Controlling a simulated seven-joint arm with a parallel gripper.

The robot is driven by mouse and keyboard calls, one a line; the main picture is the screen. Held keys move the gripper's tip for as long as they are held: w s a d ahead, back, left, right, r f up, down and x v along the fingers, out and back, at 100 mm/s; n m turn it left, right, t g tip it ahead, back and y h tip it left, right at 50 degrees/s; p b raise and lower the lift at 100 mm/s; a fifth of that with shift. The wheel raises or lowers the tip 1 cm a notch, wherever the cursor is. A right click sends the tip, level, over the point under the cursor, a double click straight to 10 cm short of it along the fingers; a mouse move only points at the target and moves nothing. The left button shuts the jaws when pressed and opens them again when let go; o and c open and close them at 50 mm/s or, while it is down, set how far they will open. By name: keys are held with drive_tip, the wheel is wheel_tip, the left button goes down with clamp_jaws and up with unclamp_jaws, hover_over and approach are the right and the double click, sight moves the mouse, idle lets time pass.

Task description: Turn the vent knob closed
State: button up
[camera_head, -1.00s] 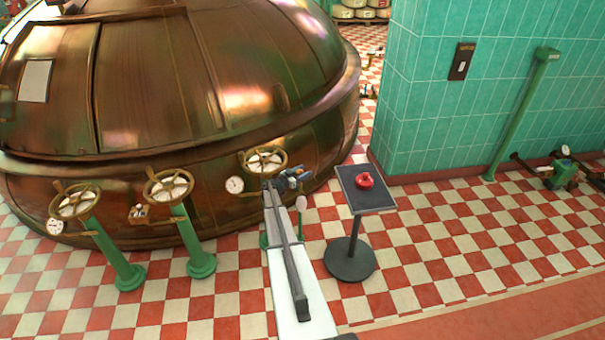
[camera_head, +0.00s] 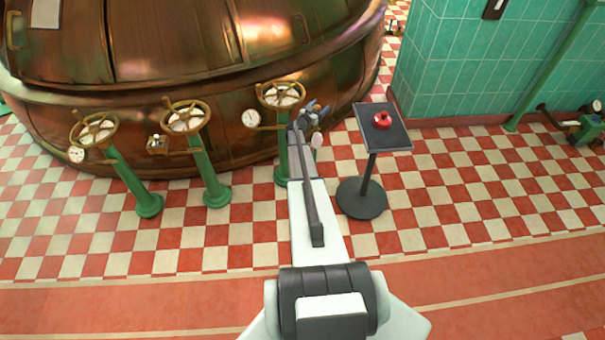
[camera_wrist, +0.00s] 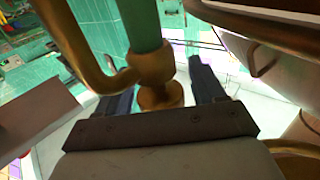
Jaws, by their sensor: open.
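A red knob (camera_head: 382,121) sits on a dark square plate (camera_head: 398,138) on top of a black pedestal. I cannot tell for sure that it is the vent knob. My gripper (camera_head: 317,110) is left of the plate, apart from the red knob, close to the right-hand handwheel (camera_head: 281,95). In the wrist view, my open gripper (camera_wrist: 158,92) has its dark fingers on either side of a brass fitting with a round flange (camera_wrist: 160,97), below a green pipe (camera_wrist: 140,25). I cannot tell whether the fingers touch it. The red knob does not clearly show there.
A large copper kettle (camera_head: 170,45) fills the back left. Two more brass handwheels on green posts (camera_head: 208,165) stand left of my arm, with gauges. A green tiled wall (camera_head: 470,60) is at the right. The checkered floor (camera_head: 450,200) is clear in front.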

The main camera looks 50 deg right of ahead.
drive_tip(key=shift+w+a+n+t+y, duration=0.1)
drive_tip(key=shift+n+t+y, duration=0.25)
drive_tip(key=shift+n+t, duration=0.7)
drive_tip(key=shift+w+d+n+t+y, duration=0.15)
drive_tip(key=shift+n+t+y, duration=0.35)
drive_tip(key=shift+t, duration=0.9)
drive_tip(key=shift+w+a+n+t+y, duration=0.15)
drive_tip(key=shift+n+t+y, duration=0.1)
drive_tip(key=shift+n+t, duration=0.85)
drive_tip(key=shift+t, duration=0.35)
drive_tip(key=shift+s+a, duration=0.15)
drive_tip(key=shift+a, duration=0.2)
drive_tip(key=v, duration=1.3)
drive_tip(key=a+f+g+y, duration=0.2)
drive_tip(key=a+f+y, duration=0.4)
drive_tip(key=f, duration=0.5)
drive_tip(key=s+a+f+n+g+y, duration=0.1)
drive_tip(key=s+a+f+y, duration=0.3)
drive_tip(key=a, duration=0.6)
drive_tip(key=shift+s+g+y, duration=0.8)
drive_tip(key=shift+s+y, duration=0.5)
drive_tip(key=shift+s, duration=0.15)
drive_tip(key=shift+f, duration=0.1)
